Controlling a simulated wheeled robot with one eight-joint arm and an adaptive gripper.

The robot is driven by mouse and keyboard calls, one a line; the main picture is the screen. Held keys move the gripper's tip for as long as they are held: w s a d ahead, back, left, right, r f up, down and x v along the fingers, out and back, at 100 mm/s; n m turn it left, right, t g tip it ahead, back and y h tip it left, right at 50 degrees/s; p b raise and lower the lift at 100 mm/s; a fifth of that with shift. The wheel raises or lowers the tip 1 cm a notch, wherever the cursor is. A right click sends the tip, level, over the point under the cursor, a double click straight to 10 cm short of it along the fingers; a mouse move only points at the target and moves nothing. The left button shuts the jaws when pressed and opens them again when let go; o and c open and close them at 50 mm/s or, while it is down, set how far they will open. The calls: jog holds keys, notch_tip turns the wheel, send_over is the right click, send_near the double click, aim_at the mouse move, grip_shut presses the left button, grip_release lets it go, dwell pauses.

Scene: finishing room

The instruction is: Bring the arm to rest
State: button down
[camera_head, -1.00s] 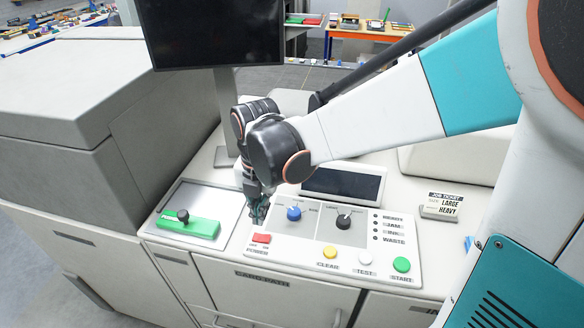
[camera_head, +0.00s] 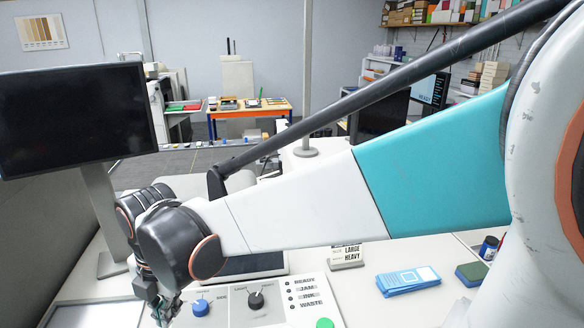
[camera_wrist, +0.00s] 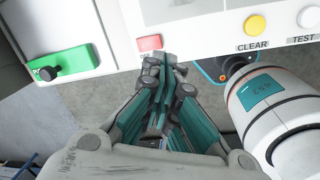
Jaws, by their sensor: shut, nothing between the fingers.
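My arm (camera_head: 290,212) reaches across the head view from the right, bent down at the wrist over the machine's control panel. My gripper (camera_head: 163,310) hangs at the lower left of the head view, by the left end of the panel, partly cut off by the frame. In the wrist view my gripper (camera_wrist: 163,62) is shut and empty. Its fingertips appear just below the red power button (camera_wrist: 149,43); I cannot tell whether they touch the machine. The panel has a blue knob (camera_head: 201,307) and a black knob (camera_head: 256,299).
A dark monitor (camera_head: 75,118) stands close left of the arm. A green block with a black knob (camera_wrist: 64,65) is at left in the wrist view.

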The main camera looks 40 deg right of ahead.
jog(key=s+d+f+m+t+b, duration=0.1)
jog(key=s+d+f+m+b, duration=0.1)
jog(key=m, duration=0.5)
jog(key=s+d+f+m+t+b, duration=0.2)
jog(key=s+f+m+b, duration=0.1)
jog(key=m+b, duration=0.3)
jog(key=s+d+f+m+t+b, duration=0.1)
jog(key=s+d+f+m+b, duration=0.1)
jog(key=m, duration=0.6)
jog(key=shift+s+d+f+t+b, duration=0.25)
jog(key=shift+s+f+t+b, duration=0.15)
jog(key=shift+s+f+b, duration=0.4)
jog(key=shift+s+d+f+m+t+h+b, duration=0.15)
jog(key=shift+f+m+b, duration=0.2)
jog(key=shift+m, duration=0.4)
jog(key=shift+s+d+f+m+t+h+b, duration=0.1)
jog(key=shift+d+f+m+t+h+b, duration=0.15)
jog(key=shift+m, duration=0.5)
jog(key=shift+a, duration=0.1)
